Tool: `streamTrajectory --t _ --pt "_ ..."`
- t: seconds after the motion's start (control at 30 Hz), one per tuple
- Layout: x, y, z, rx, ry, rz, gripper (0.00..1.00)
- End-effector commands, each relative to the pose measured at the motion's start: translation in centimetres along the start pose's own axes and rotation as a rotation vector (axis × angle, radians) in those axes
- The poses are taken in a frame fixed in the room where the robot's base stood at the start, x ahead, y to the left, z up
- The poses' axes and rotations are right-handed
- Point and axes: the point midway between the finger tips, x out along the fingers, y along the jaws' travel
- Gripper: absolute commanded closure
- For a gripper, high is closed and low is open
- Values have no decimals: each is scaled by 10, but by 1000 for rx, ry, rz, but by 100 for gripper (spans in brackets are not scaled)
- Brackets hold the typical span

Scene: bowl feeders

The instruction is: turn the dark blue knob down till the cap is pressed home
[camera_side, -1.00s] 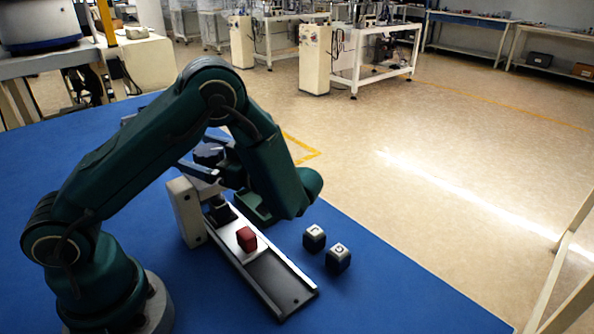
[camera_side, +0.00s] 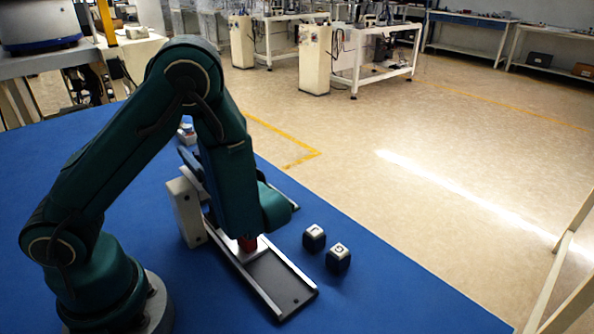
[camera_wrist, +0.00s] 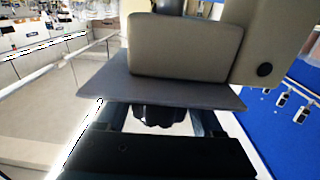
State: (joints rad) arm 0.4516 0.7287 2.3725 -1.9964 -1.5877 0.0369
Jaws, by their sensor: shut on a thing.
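The dark blue knob (camera_wrist: 158,116) looks almost black in the wrist view, with a ridged rim, below the edge of a grey plate. My gripper (camera_wrist: 158,110) has its two blue fingers on either side of the knob and is shut on it. In the side view my arm hides the knob and my fingertips. I cannot make out the cap or how far it is pressed.
A beige upright (camera_side: 186,212) stands at the rail's back end. The rail's dark channel (camera_side: 275,277) is clear at the front. Two dark blocks with pale marked tops (camera_side: 314,237) (camera_side: 338,256) stand right of the rail. The blue table (camera_side: 400,305) is free further right.

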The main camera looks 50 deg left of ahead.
Motion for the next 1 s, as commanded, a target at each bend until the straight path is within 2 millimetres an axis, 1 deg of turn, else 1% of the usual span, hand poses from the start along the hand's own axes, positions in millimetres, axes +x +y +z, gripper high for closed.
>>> streamTrajectory --t 0.13,0.4,0.43,0.47,0.5,0.83,1.0 --pt "-1 1 0 1 2 38 87" --pt "-1 1 0 0 1 39 87" --pt "-1 1 0 0 1 39 28" --pt "-1 1 0 0 1 39 17" --pt "-1 1 0 0 1 39 2" --pt "-1 1 0 0 0 38 2" --pt "-15 2 0 -2 0 43 2"
